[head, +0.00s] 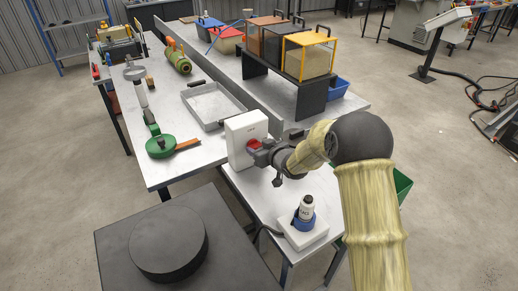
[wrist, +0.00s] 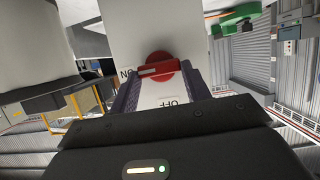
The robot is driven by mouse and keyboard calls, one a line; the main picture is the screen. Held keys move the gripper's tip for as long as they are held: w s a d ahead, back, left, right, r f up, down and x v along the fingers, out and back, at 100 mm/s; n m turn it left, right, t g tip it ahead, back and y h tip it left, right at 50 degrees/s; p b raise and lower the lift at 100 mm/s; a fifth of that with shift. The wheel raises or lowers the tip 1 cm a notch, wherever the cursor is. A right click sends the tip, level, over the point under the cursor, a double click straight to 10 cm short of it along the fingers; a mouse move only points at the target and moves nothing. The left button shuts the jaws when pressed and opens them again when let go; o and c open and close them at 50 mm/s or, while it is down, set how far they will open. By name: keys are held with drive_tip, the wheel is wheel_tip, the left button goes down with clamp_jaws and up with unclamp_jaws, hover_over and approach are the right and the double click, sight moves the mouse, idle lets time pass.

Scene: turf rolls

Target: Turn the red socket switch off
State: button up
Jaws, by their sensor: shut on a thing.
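The red socket switch (head: 254,144) is a round knob with a bar handle on the front of a white box (head: 240,130), which stands upright on the bench. In the wrist view the red knob (wrist: 160,64) sits between my gripper's two purple fingers, and its pale mark points to the ON lettering at the left. The OFF lettering shows below it, upside down. My gripper (head: 260,153) meets the knob from the right in the head view and is shut on it. The finger contact is partly hidden.
A blue and white bottle-like item (head: 306,208) stands on a white base in front of the box. A grey tray (head: 212,108) and a green round item (head: 161,147) lie behind left. Clear-sided boxes (head: 308,55) stand on a black stand behind.

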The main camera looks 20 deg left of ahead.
drive_tip(key=shift+f+b, duration=0.15)
drive_tip(key=shift+b, duration=0.65)
drive_tip(key=n+t+b, duration=0.2)
drive_tip(key=n+b, duration=0.2)
drive_tip(key=b, duration=0.6)
drive_tip(key=f+n+t+h+b, duration=0.1)
drive_tip(key=n+b, duration=0.4)
drive_tip(key=b, duration=0.5)
drive_tip(key=s+a+n+t+h+b, duration=0.1)
drive_tip(key=n+t+b, duration=0.3)
drive_tip(key=b, duration=0.7)
drive_tip(key=shift+s+f, duration=0.1)
drive_tip(key=shift+f, duration=0.1)
drive_tip(key=shift+n, duration=0.3)
drive_tip(key=o, duration=1)
drive_tip(key=shift+r, duration=0.1)
drive_tip(key=shift+s+d, duration=0.1)
